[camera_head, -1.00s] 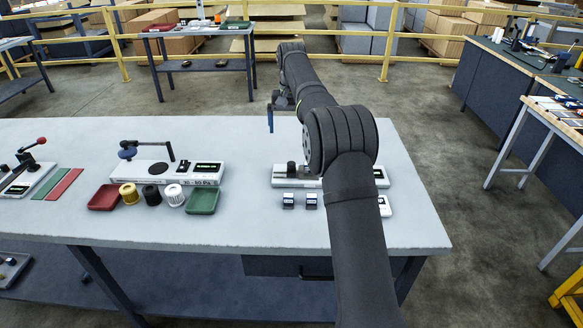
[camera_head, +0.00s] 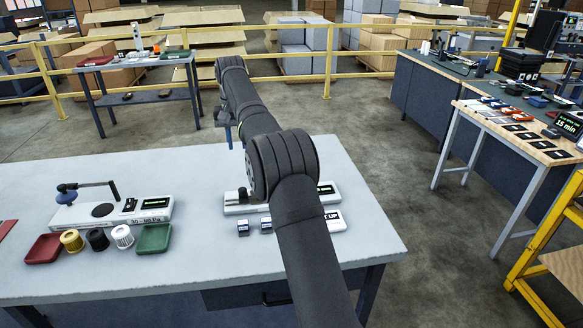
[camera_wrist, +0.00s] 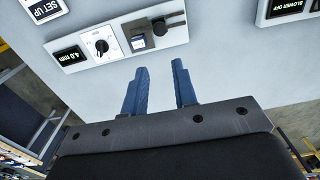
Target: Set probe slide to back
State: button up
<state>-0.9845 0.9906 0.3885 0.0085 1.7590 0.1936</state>
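The gauge device (camera_head: 236,210) is a long pale unit on the table, partly hidden behind my arm in the head view. In the wrist view the device (camera_wrist: 75,67) shows a "4.0 mm" display, a round dial (camera_wrist: 101,46), a small dark-and-white block (camera_wrist: 139,42) on a grey square and a black knob on a dark bar, which looks like the probe slide (camera_wrist: 172,25). The black knob (camera_head: 243,193) also shows at the device's left end in the head view. My gripper (camera_wrist: 159,67) is open and empty, apart from the device. One blue finger (camera_head: 228,137) shows in the head view.
To the left are another device with a crank (camera_head: 105,210), a red tray (camera_head: 43,248), several spools and a green tray (camera_head: 153,238). Table space between the devices is clear.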

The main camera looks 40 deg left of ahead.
jog(key=shift+w+d+f, duration=0.25)
jog(key=c, duration=0.3)
jog(key=w+d+f+y, duration=0.1)
jog(key=w+d+f+n+g+y, duration=0.1)
jog(key=d+f, duration=0.1)
jog(key=d+f+n+y, duration=0.1)
jog(key=y, duration=0.1)
jog(key=shift+w+d+f+g, duration=0.25)
jog(key=shift+w+f+g, duration=0.15)
grip_shut()
jog(key=w+d+f+t+y, duration=0.1)
jog(key=w+d+f+y, duration=0.1)
jog(key=d, duration=0.5)
jog(key=shift+w+f+m+y, duration=0.15)
jog(key=shift+f+m+y, duration=0.25)
jog(key=shift+f+y, duration=0.4)
jog(key=shift+d, duration=0.1)
